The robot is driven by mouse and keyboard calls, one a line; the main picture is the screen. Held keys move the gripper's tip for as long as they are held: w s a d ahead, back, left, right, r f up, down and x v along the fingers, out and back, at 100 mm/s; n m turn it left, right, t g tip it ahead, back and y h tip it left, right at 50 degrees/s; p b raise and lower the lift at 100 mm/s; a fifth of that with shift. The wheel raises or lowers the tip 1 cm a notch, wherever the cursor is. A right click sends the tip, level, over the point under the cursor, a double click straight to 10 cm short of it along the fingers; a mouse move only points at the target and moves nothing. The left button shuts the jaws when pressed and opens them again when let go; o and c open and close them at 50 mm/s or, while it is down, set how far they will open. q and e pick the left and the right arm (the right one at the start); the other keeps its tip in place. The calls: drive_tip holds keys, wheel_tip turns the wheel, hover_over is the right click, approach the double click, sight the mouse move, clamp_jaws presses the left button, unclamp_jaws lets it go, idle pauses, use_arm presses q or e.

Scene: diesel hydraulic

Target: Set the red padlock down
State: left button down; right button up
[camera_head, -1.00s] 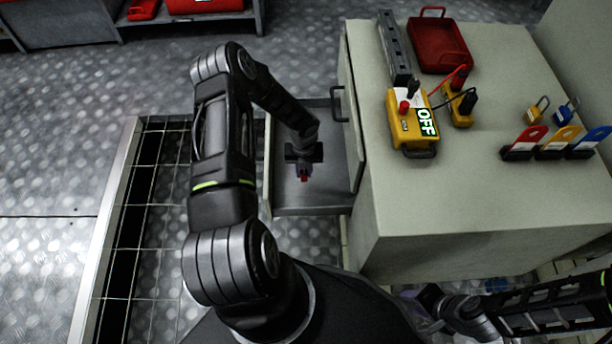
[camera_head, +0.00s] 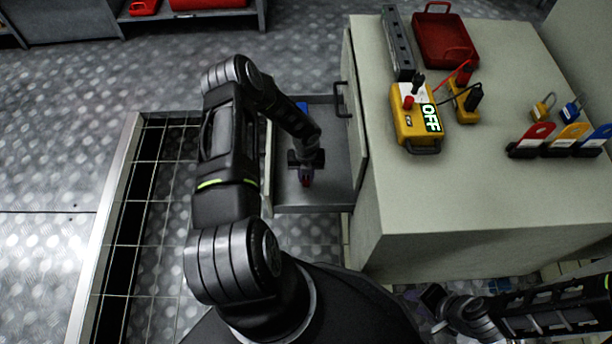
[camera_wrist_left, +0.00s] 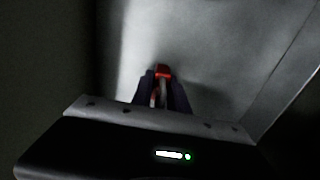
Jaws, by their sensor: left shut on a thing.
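The red padlock (camera_wrist_left: 164,71) shows between the dark fingers of my left gripper (camera_wrist_left: 163,92) in the left wrist view, with its red body beyond the fingertips and a pale shackle between them. The gripper is shut on the padlock. I cannot tell whether the padlock touches the drawer floor. My right gripper (camera_head: 432,299) is at the lower right, and its fingers are unclear.
The cabinet top (camera_head: 440,195) holds a yellow tester (camera_head: 408,122) marked OFF, a red case (camera_head: 443,42), a grey bar (camera_head: 397,45), a yellow padlock (camera_head: 543,107), a blue padlock (camera_head: 571,110) and coloured tags. A blue thing (camera_head: 301,106) lies at the drawer's far end.

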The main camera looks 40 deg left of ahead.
use_arm(q)
drive_tip(key=shift+f, duration=0.1)
drive_tip(key=shift+f, duration=0.15)
drive_tip(key=c, duration=1.3)
unclamp_jaws()
drive_tip(key=shift+r, duration=0.2)
drive_tip(key=shift+r, duration=0.25)
wheel_tip(320, 180, up, 12)
drive_tip(key=p, duration=0.3)
drive_tip(key=shift+f+p, duration=0.2)
drive_tip(key=shift+p, duration=0.2)
